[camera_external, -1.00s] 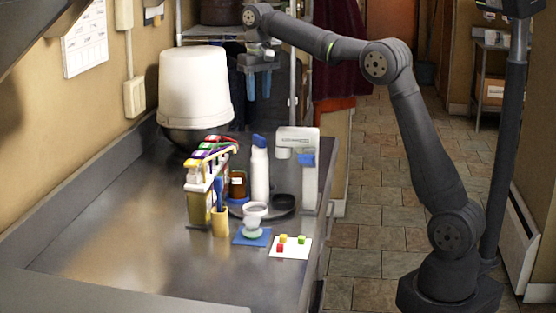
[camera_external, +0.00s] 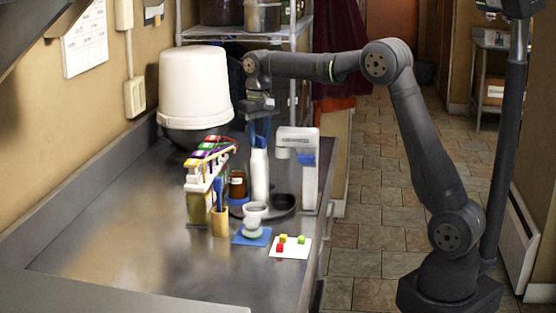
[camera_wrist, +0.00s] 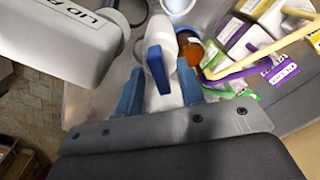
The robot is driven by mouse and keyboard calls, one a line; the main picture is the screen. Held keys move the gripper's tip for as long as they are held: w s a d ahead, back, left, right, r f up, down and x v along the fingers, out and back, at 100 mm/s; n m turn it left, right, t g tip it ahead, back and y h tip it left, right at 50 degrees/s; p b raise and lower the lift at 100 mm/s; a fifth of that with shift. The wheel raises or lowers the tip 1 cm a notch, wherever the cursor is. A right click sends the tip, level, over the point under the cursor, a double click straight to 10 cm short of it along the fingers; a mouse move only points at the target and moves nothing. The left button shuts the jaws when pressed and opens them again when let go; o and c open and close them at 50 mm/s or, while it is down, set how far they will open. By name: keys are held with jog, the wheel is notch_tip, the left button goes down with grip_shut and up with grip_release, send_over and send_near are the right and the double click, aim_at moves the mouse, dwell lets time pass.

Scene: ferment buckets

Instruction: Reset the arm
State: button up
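My gripper (camera_external: 259,130) hangs low over the counter, pointing down, its blue fingers at the top of a white bottle with a blue top (camera_external: 260,175). In the wrist view the two fingers of my gripper (camera_wrist: 160,90) are spread apart. The bottle's blue top (camera_wrist: 158,68) lies between them, with gaps visible on both sides. My gripper looks open and empty. In the external view the fingers cover most of the blue top, so contact cannot be told there.
A grey-white dispenser (camera_external: 297,140) stands close right of the bottle; its labelled head (camera_wrist: 70,45) fills the wrist view's upper left. An amber jar (camera_external: 237,184) and a rack with coloured clips (camera_external: 199,190) stand left. A white bucket (camera_external: 193,85) is behind. The counter's front left is clear.

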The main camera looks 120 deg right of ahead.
jog(key=shift+r, duration=0.1)
notch_tip(320, 180, up, 17)
notch_tip(320, 180, down, 17)
jog(key=shift+f, duration=0.1)
jog(key=n, duration=0.3)
jog(key=shift+n, duration=2.4)
jog(key=shift+o, duration=0.3)
